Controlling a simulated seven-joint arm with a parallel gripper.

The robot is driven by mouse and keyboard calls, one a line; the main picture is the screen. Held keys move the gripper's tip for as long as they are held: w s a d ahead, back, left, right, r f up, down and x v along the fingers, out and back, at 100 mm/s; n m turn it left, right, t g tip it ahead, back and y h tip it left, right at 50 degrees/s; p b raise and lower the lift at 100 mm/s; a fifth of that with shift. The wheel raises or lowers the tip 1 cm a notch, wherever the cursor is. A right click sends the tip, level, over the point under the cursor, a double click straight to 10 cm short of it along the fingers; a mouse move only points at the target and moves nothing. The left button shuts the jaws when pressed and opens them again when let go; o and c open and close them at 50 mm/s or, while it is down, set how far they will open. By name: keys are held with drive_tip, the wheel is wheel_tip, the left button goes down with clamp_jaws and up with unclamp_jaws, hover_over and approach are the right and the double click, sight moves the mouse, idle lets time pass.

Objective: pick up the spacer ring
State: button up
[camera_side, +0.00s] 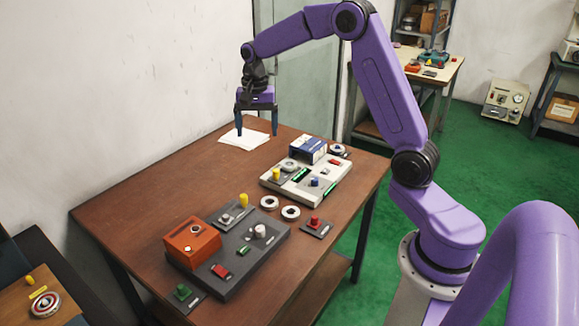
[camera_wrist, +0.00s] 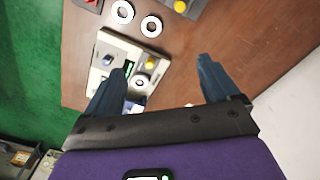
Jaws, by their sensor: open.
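Two pale rings with dark centres, a left one (camera_side: 268,195) and a right one (camera_side: 290,206), lie flat and apart on the brown table, between two control boards. They also show at the top of the wrist view, one at the upper left (camera_wrist: 114,14) and one beside it (camera_wrist: 144,29). Another pale ring (camera_wrist: 135,82) sits on the light board. I cannot tell which is the spacer ring. My gripper (camera_side: 256,132) is open and empty, pointing down over the table's far end by white paper, away from the loose rings. Its spread fingers show in the wrist view (camera_wrist: 157,70).
The light board (camera_side: 322,187) carries a blue-and-white box (camera_side: 308,147), a yellow peg and knobs. The dark board (camera_side: 238,272) carries an orange box (camera_side: 192,240). Small button plates lie around them. White paper (camera_side: 243,140) lies below my gripper. The table's left side is bare.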

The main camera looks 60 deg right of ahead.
drive_tip(key=w+d+f+m, duration=0.2)
drive_tip(key=w+d+m, duration=0.15)
drive_tip(key=d, duration=0.45)
drive_tip(key=m, duration=0.4)
hover_over(289, 164)
drive_tip(key=f, duration=1.4)
drive_tip(key=shift+w+a, duration=0.25)
drive_tip(key=shift+a, duration=0.1)
drive_tip(key=shift+s+d+f, duration=0.1)
drive_tip(key=shift+f, duration=0.8)
drive_tip(key=shift+s+d+f, duration=0.15)
drive_tip(key=shift+f, duration=0.7)
drive_tip(key=shift+s+d+f, duration=0.1)
drive_tip(key=shift+f, duration=0.8)
drive_tip(key=c, duration=1.3)
drive_tip(key=shift+r, duration=0.15)
